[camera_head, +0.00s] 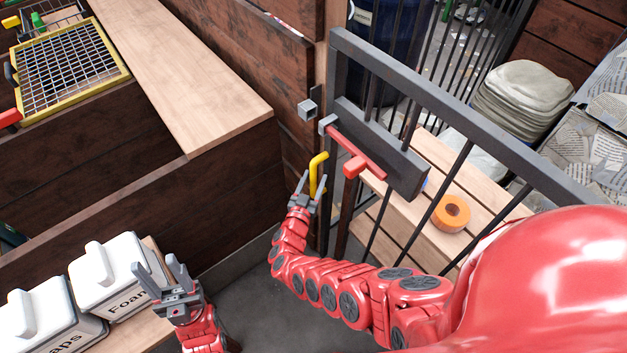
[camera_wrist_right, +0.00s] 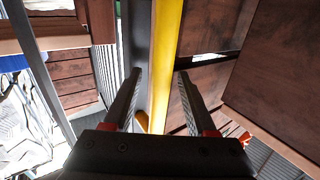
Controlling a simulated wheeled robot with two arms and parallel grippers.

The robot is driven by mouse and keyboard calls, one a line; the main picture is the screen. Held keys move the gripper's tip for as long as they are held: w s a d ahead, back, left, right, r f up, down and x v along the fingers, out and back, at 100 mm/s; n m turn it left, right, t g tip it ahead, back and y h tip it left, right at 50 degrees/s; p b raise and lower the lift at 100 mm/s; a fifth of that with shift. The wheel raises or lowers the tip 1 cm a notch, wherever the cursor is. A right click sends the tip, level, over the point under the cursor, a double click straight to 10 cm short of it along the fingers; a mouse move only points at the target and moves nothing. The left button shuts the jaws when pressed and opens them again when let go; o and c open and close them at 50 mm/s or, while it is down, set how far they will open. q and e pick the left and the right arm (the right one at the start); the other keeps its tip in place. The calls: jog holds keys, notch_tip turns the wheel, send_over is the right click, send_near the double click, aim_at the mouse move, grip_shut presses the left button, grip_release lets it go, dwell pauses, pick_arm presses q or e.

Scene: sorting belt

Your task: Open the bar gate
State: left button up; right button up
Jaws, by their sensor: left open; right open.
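The dark grey bar gate (camera_head: 448,103) stands at the centre right in the head view, beside a wooden wall. It carries a red slide bolt (camera_head: 358,150) on a dark plate. A grey keeper block (camera_head: 308,110) sits on the post, and a gap shows between it and the bolt's grey end. A yellow handle (camera_head: 318,160) is upright at the gate's left edge. My right gripper (camera_head: 313,181) is open at this handle. In the right wrist view, the yellow handle (camera_wrist_right: 166,55) passes between the open fingers (camera_wrist_right: 160,76). My left gripper (camera_head: 178,268) is open and empty, lower left.
White lidded bins (camera_head: 118,270) stand beside my left gripper. A wooden counter (camera_head: 180,70) runs along the left. Behind the gate are a slatted bench (camera_head: 470,205) with an orange tape roll (camera_head: 451,213), stacked sacks (camera_head: 520,95) and a blue barrel (camera_head: 385,45).

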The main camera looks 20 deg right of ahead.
grip_shut()
dwell(1.3)
